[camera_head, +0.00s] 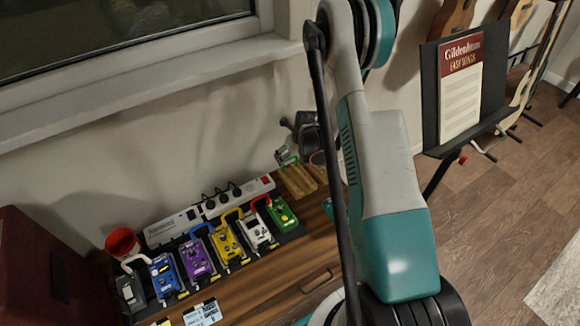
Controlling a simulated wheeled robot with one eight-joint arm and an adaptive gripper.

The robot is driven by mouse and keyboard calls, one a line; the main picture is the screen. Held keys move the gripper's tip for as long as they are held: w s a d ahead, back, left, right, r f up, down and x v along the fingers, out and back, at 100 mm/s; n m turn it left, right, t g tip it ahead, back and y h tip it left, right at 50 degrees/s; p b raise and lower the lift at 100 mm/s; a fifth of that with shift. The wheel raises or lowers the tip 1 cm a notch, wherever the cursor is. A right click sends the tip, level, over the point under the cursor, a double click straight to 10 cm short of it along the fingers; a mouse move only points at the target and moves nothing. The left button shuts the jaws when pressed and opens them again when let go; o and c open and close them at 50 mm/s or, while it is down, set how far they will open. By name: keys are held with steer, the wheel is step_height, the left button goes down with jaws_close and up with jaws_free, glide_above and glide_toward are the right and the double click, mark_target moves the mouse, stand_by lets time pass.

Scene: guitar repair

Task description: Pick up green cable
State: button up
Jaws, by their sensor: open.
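A small green item (287,155), possibly the green cable, is at the back of the wooden cabinet top, beside the wall. It is too small to make out its shape or its ends. My arm rises through the middle of the picture and leaves it at the top. I cannot make out my gripper in this view. My arm hides part of the cabinet top to the right of the green item.
Several coloured effect pedals (198,257) stand in a row, joined by short cables. A power strip (211,210) and red cup (122,243) are behind them. A dark, unclear object (304,130) is near the green item. A music stand (462,88) stands right.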

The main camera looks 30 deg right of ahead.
steer(key=b+x, duration=0.2)
steer(key=x, duration=0.3)
steer(key=shift+s+d+f+b, duration=0.1)
steer(key=shift+f+b, duration=0.05)
steer(key=shift+b, duration=0.2)
steer(key=c, duration=1.3)
